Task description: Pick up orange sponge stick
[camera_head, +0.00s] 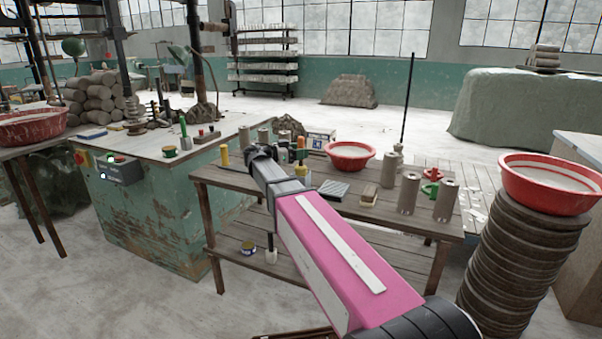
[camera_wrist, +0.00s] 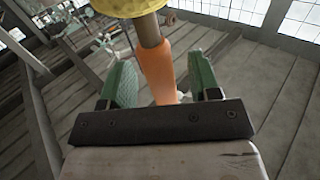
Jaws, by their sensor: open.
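The orange sponge stick (camera_wrist: 157,72) stands in the middle of the wrist view, with an orange handle, a brownish neck and a yellow sponge head (camera_wrist: 115,8) at the top edge. My gripper (camera_wrist: 162,80) is open, with one green finger on each side of the orange handle. A gap shows on the right; the left finger is close to the handle, and I cannot tell if it touches. In the head view my arm reaches over the wooden table (camera_head: 400,223), and its dark wrist (camera_head: 262,153) hides part of the tabletop. The fingers are hard to make out there.
On the table are a red basin (camera_head: 349,155), several grey-brown cylinders such as one at the right (camera_head: 446,200), a green-red item (camera_head: 431,188) and a small block (camera_head: 369,195). A yellow cylinder (camera_head: 224,155) stands at the left end. A green workbench (camera_head: 160,205) adjoins on the left.

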